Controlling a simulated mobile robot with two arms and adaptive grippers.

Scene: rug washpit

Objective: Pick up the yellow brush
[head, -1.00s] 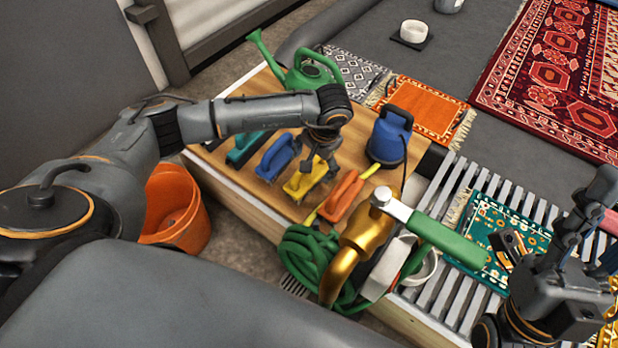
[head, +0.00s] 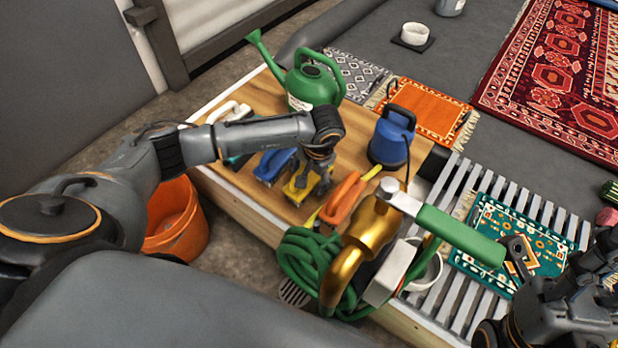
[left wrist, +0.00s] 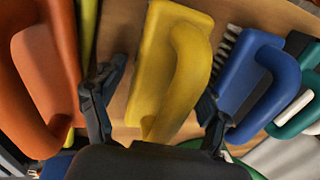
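The yellow brush (head: 301,189) lies on the wooden bench top in a row of brushes, mostly hidden in the head view by my left gripper (head: 318,180). In the left wrist view the yellow brush (left wrist: 165,72) shows its raised loop handle. My left gripper (left wrist: 158,108) is open there, one dark finger on each side of the yellow handle, with gaps between. I cannot tell whether either finger touches it. My right arm is at the lower right of the head view, its gripper (head: 518,258) over the teal rug; its opening is unclear.
A blue brush (head: 272,164) and an orange brush (head: 343,198) flank the yellow one closely. A green watering can (head: 315,85) and a blue pump (head: 390,142) stand behind. A coiled green hose (head: 305,262) and brass nozzle (head: 370,235) lie in front.

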